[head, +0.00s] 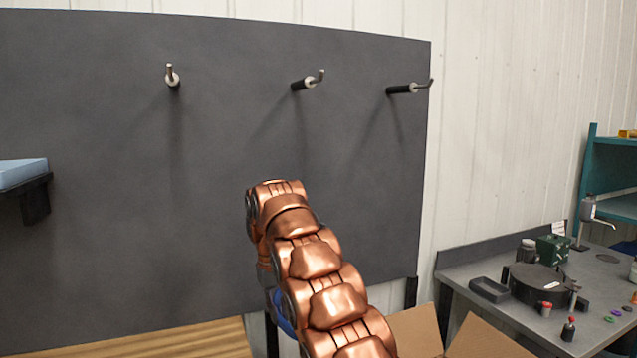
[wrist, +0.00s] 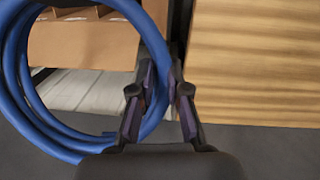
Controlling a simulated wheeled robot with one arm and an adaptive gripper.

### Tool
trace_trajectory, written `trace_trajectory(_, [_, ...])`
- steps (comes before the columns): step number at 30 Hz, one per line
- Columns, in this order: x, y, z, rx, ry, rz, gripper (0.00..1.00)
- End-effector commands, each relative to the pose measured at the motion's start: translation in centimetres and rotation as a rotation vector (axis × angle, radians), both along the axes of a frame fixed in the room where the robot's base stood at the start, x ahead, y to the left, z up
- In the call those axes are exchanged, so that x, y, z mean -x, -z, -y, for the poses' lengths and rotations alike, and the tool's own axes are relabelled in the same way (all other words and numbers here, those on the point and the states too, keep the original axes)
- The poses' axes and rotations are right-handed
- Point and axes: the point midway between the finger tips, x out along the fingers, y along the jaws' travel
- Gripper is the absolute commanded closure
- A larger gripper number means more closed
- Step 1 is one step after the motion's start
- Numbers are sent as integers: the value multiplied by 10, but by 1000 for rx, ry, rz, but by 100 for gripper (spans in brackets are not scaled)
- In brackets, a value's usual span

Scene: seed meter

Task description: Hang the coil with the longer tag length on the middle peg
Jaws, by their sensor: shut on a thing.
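A blue coil (wrist: 17,85) fills the left of the wrist view. My gripper (wrist: 161,85) is shut on one side of its ring, and the loops reach out to the left of the fingers. No tag shows on the coil. In the head view a bit of blue (head: 283,312) shows behind my copper-coloured arm, which hides my gripper there. The middle peg (head: 308,81) sticks out of the dark grey board, bare, above my arm. The left peg (head: 172,77) and the right peg (head: 408,88) are also bare.
The grey board (head: 90,120) spans the left and middle. A light blue thing lies on a small shelf (head: 35,195) at the left. A wooden surface (head: 190,340) and an open cardboard box (head: 415,330) are below. A cluttered workbench (head: 480,262) stands at the right.

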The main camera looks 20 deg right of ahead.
Motion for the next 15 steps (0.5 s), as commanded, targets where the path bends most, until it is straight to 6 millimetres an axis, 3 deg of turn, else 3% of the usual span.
trace_trajectory(15, [-28,-100,17,25,-89,313,100])
